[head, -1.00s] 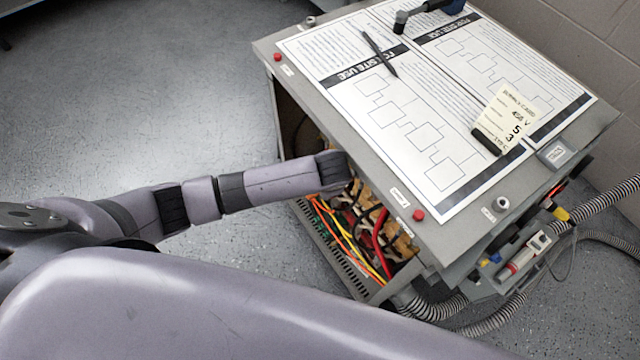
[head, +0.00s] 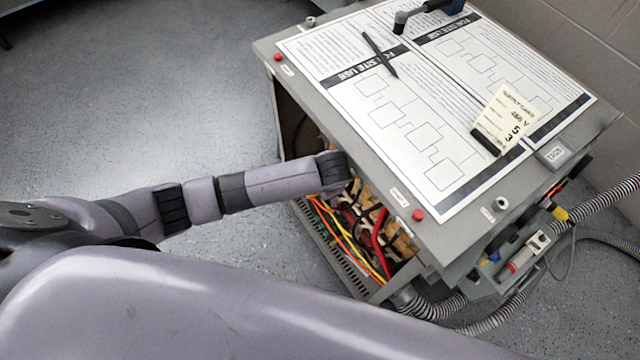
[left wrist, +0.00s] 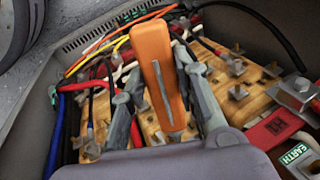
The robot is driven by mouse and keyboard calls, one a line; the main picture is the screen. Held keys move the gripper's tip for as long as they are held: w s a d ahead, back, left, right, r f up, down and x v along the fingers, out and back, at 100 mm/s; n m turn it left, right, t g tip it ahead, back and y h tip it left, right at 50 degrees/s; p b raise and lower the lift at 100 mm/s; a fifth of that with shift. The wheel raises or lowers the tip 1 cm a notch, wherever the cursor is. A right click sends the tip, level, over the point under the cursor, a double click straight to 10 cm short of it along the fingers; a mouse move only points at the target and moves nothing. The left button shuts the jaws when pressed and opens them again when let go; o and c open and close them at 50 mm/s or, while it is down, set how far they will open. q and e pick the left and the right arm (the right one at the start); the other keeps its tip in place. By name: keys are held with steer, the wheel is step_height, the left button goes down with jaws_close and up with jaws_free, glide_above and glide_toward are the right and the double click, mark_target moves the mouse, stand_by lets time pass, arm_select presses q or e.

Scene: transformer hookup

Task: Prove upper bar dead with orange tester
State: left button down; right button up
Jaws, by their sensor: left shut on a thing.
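The orange tester (left wrist: 157,70) is upright between the two fingers of my left gripper (left wrist: 160,85) in the left wrist view. The fingers are shut on it, and its near face has a grey strip. Behind and around it are tan blocks with metal bolts (left wrist: 237,92). A grey metal bar end with bolts (left wrist: 299,92) is at the right edge; I cannot tell whether it is the upper bar. The tester's tip is hidden. In the head view my left arm reaches into the open side of the grey cabinet (head: 455,243), so gripper and tester are hidden there.
Red, yellow, orange and black wires (head: 350,240) crowd the cabinet's opening. A red tag (left wrist: 275,130) and a green EARTH tag (left wrist: 294,154) are at right in the wrist view. Papers (head: 400,140), a pen (head: 380,54) and a card (head: 508,118) lie on top. Ribbed conduits (head: 600,215) leave at right.

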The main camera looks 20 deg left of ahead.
steer(key=shift+r+p, duration=1.85)
steer(key=shift+r, duration=0.05)
stand_by(6.1)
